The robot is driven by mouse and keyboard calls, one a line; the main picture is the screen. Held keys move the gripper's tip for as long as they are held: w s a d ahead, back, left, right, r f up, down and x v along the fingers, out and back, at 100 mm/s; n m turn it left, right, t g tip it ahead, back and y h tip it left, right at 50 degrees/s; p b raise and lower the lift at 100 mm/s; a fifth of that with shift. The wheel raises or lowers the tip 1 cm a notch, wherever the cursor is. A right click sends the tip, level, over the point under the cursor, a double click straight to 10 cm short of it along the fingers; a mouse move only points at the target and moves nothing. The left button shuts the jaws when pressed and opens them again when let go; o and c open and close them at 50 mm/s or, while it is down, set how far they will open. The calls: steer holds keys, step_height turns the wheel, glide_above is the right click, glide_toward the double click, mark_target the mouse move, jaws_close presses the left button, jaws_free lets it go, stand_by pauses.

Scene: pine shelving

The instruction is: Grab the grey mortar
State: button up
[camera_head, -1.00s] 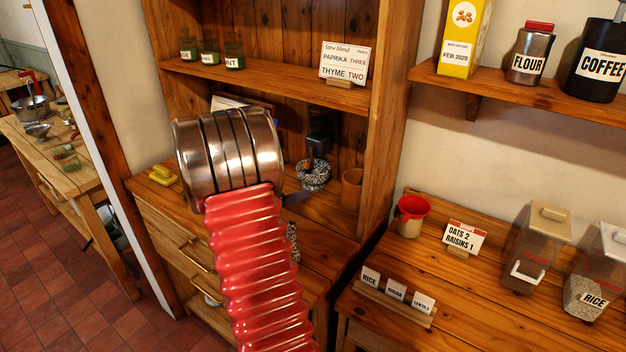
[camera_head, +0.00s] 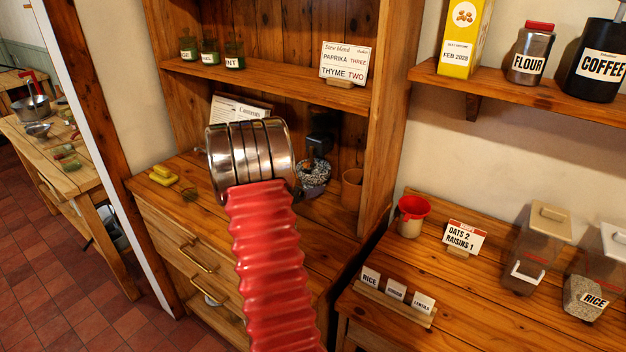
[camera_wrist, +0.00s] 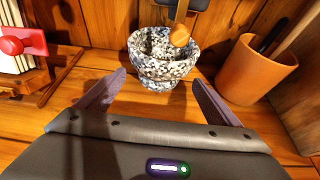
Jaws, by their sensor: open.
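The grey mortar (camera_wrist: 160,68) is a speckled black-and-white footed bowl standing upright on the wooden shelf unit's counter. In the wrist view it is just beyond my gripper (camera_wrist: 158,92), near the middle. My gripper is open and empty, with one dark finger to each side and in front of the mortar. A wooden-ended pestle (camera_wrist: 180,33) stands over the mortar's bowl. In the head view the mortar (camera_head: 314,172) shows to the right of my wrist, partly hidden by it and a finger. The fingers are mostly hidden there.
A book on a stand (camera_head: 238,108) is at the left. A yellow object (camera_head: 163,175) lies on the counter's left. The shelf unit's back wall is close behind.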

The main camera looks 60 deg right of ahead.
steer(key=shift+d, duration=0.1)
steer(key=shift+x, duration=2.5)
steer(key=shift+w, duration=0.1)
steer(key=shift+c, duration=0.4)
steer(key=c, duration=1.8)
steer(key=shift+r, duration=0.2)
steer(key=shift+c, duration=0.6)
steer(key=shift+r, duration=0.1)
